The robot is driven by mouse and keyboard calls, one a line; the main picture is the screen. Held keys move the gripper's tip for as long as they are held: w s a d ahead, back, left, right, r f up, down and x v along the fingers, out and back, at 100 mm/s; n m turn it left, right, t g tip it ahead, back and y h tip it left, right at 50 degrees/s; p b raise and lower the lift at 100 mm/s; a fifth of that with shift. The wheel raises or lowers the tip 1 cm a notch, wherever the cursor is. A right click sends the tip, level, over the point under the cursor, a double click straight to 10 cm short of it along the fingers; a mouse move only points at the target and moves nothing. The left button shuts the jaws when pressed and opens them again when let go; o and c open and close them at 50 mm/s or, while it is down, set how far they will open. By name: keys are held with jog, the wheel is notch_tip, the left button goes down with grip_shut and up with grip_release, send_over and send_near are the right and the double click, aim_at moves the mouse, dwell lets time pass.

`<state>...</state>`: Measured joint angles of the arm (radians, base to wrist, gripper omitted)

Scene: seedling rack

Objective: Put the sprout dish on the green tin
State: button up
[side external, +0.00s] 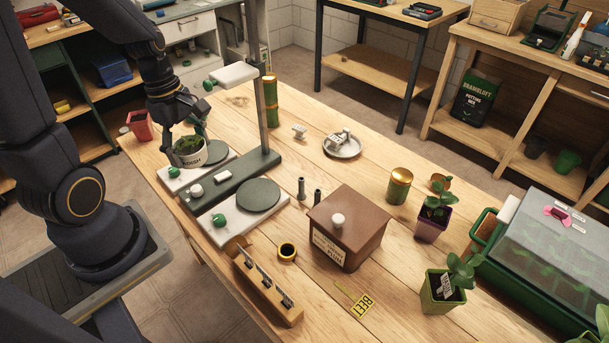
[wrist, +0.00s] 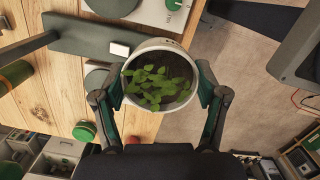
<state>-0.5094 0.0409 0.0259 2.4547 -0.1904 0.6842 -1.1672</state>
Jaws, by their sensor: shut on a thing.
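The sprout dish (side external: 190,159) is a white round bowl of dark soil and green sprouts, upright over the far pale plate of the rack. My gripper (side external: 186,138) is shut on it. In the wrist view my gripper (wrist: 160,95) has one finger on each side of the sprout dish (wrist: 150,50). I cannot tell whether the dish touches the plate. Two green tins with gold bands stand on the table: a tall one (side external: 271,105) behind the post and a shorter one (side external: 399,188) right of centre. Both tops look bare.
The rack's upright post (side external: 271,118) and its white arm (side external: 233,75) stand between the dish and the tall tin. A brown box (side external: 347,232), a metal saucer (side external: 342,148) and potted plants (side external: 434,218) are farther right.

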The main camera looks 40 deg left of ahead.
jog(key=w+a+n, duration=0.3)
jog(key=a+n, duration=0.2)
jog(key=a, duration=0.4)
jog(key=w+a+n+t+y, duration=0.1)
jog(key=w+a+n, duration=0.3)
jog(key=a, duration=0.5)
jog(key=w+a+n, duration=0.2)
jog(key=a+n, duration=0.4)
jog(key=a, duration=0.3)
jog(key=shift+n, duration=0.3)
jog(key=w+a+f, duration=0.9)
jog(key=shift+f, duration=0.25)
jog(key=shift+w+a+f, duration=0.2)
jog(key=shift+w+f, duration=0.05)
jog(key=shift+f, duration=0.05)
jog(key=shift+w+a+f, duration=0.1)
jog(key=shift+f, duration=0.8)
jog(key=shift+w+a+f, duration=0.1)
jog(key=shift+f, duration=0.8)
jog(key=shift+f, duration=0.15)
jog(key=o, duration=1.2)
